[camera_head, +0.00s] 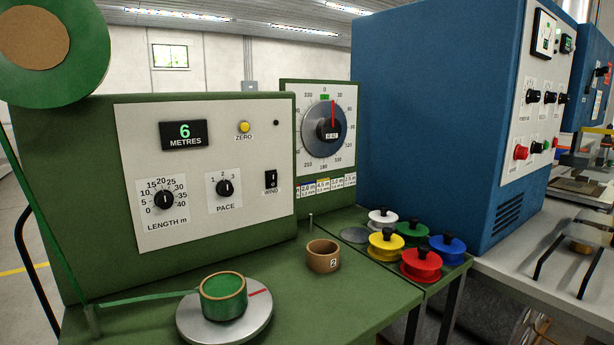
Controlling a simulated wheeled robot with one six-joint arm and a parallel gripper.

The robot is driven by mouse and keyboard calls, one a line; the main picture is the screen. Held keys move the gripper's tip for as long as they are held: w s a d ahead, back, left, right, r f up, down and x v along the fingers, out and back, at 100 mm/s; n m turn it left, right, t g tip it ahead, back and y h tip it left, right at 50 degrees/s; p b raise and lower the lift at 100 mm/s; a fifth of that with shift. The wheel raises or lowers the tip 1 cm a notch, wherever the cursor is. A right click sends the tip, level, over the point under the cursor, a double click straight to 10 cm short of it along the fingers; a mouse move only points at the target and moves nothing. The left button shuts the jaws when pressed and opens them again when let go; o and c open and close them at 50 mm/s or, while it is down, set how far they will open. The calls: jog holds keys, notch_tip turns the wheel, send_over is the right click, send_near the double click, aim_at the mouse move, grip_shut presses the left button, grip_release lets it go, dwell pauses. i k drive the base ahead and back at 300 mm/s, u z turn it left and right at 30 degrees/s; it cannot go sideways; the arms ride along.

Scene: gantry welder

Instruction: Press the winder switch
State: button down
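The winder is a green box with a pale front panel. Its black rocker switch (270,179), labelled WIND, sits at the right of the panel. The display (184,134) reads 6 METRES. A yellow ZERO button (244,127) is above the knobs. The LENGTH knob (164,199) and the PACE knob (225,188) are to the left of the switch. A green ribbon runs from the large reel (50,45) down to a small green-wound spool (223,296) on the round metal turntable (250,322). My gripper is not in view.
A brown ring (322,256) marked 2 stands on the green bench right of the turntable. Several coloured knobbed spools (421,264) stand farther right, below a dial (328,130). A large blue cabinet (430,110) stands behind them. The space directly before the switch looks clear.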

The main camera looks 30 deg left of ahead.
aim_at(271, 178)
jog(key=u, duration=0.3)
jog(key=i, duration=0.6)
jog(key=u, duration=0.85)
jog(key=i, duration=0.3)
jog(key=u, duration=0.35)
